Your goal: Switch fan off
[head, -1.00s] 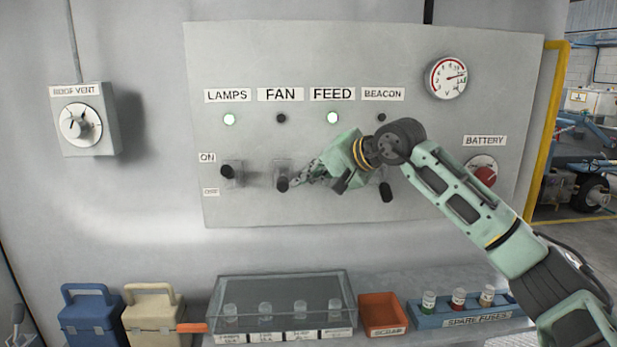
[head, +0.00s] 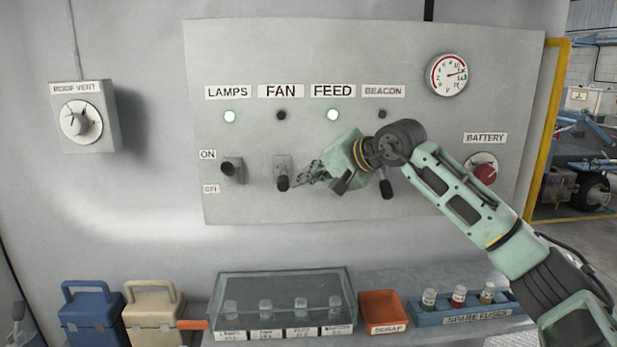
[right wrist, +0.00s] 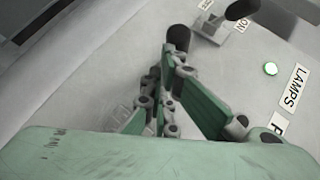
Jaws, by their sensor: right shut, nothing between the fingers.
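The FAN switch (head: 282,180) is on the grey panel, and its dark-knobbed lever points down toward the OFF level. The indicator (head: 281,115) under the FAN label (head: 281,91) is dark. My right gripper (head: 301,181) is shut and empty, with its fingertips just right of the FAN lever; I cannot tell whether they touch. In the right wrist view, the dark lever knob (right wrist: 178,39) shows just beyond the fingertips (right wrist: 170,72). My left gripper is not in view.
The LAMPS lever (head: 229,169) is left of FAN; the BEACON lever (head: 386,188) points down beside my wrist. My gripper covers the FEED switch. LAMPS and FEED lights are green. The BATTERY knob (head: 485,174) is right. A clear-lidded box (head: 282,290) and scrap tray (head: 384,326) sit below.

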